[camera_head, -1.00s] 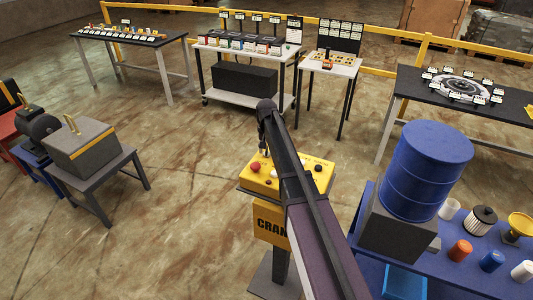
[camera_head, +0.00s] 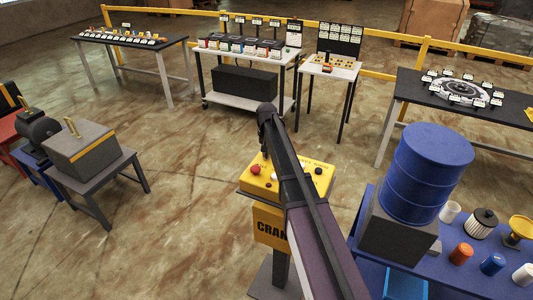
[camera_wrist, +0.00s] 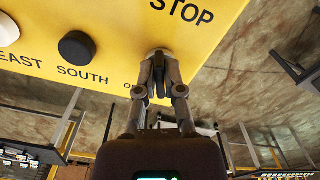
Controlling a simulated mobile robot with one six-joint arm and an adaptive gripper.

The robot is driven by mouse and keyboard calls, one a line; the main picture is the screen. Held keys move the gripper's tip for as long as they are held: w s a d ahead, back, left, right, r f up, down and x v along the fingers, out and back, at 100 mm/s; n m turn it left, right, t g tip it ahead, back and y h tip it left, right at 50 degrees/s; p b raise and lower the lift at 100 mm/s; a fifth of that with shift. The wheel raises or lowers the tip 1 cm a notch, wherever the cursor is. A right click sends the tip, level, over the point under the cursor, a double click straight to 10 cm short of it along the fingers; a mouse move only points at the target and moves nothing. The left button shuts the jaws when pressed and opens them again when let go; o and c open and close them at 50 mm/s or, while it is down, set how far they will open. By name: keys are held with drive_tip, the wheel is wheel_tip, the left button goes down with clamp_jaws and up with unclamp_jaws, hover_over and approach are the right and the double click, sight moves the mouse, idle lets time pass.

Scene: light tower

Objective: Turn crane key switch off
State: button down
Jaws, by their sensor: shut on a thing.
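The yellow crane control box (camera_head: 258,187) stands on a pedestal in the middle of the head view, and its yellow face (camera_wrist: 110,30) fills the upper left of the wrist view. My gripper (camera_wrist: 159,75) is shut on the crane key switch (camera_wrist: 158,53), at the face's lower edge below the word STOP. Only a little of the switch shows around the fingertips; the key's angle cannot be told. The label beside it is mostly covered, with an "O" showing. In the head view my arm hides part of the box.
A blue bench (camera_head: 455,262) with a blue drum (camera_head: 428,172) stands close on the right. The floor left of the box is clear.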

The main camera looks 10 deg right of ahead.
drive_tip(key=shift+n, duration=0.8)
drive_tip(key=c, duration=0.8)
unclamp_jaws()
drive_tip(key=shift+o, duration=0.2)
drive_tip(key=shift+m, duration=0.4)
